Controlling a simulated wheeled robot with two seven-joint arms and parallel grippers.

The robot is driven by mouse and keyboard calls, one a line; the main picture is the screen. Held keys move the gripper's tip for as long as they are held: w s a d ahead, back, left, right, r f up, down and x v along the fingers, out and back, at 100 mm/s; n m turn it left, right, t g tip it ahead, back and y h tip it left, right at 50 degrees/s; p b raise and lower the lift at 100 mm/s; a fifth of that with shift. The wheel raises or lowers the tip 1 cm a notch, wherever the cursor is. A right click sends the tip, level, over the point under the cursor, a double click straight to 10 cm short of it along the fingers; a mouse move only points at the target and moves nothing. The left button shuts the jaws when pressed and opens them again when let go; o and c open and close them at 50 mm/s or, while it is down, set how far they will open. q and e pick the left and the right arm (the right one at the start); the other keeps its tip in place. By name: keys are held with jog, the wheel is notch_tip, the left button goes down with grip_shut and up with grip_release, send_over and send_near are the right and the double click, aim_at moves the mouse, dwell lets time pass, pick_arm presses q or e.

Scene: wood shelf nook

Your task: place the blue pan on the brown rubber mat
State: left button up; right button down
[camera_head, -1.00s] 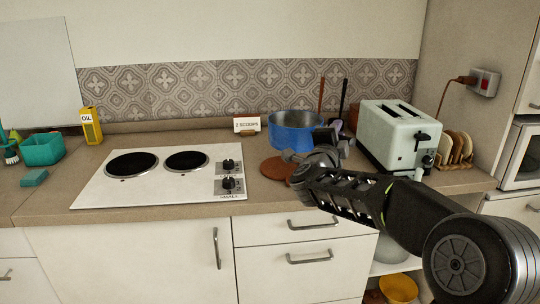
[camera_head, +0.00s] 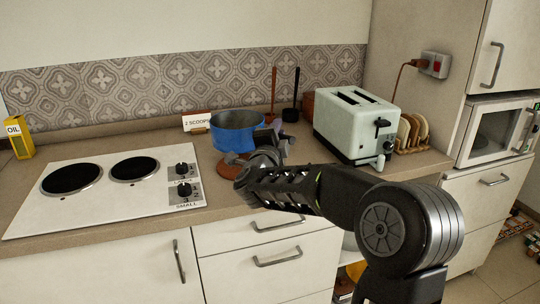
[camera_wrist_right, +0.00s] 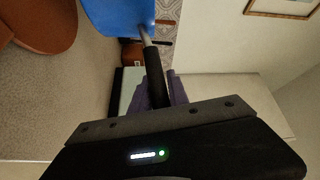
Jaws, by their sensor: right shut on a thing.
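The blue pan (camera_head: 236,138) is near the backsplash, left of the toaster; its blue body also shows at the top of the right wrist view (camera_wrist_right: 118,14). My right gripper (camera_head: 275,138) is at the pan's right side, shut on its dark handle (camera_wrist_right: 154,75). The brown rubber mat (camera_head: 228,169) lies on the counter in front of the pan, partly hidden by my right gripper and arm. In the right wrist view the mat (camera_wrist_right: 40,22) is apart from the pan. I cannot tell whether the pan is lifted. My left gripper is not in view.
A pale green toaster (camera_head: 358,124) and a rack of brown discs (camera_head: 412,132) stand to the right. The white cooktop (camera_head: 120,205) is to the left, with an oil box (camera_head: 19,138) beyond. A "2 scoops" sign (camera_head: 197,121) and upright utensils (camera_head: 290,112) are close to the pan.

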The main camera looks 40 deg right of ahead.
jog(key=shift+f, duration=0.45)
jog(key=shift+f, duration=2.45)
jog(key=shift+b, duration=0.35)
jog(key=c, duration=1.3)
grip_release()
jog(key=shift+f, duration=0.1)
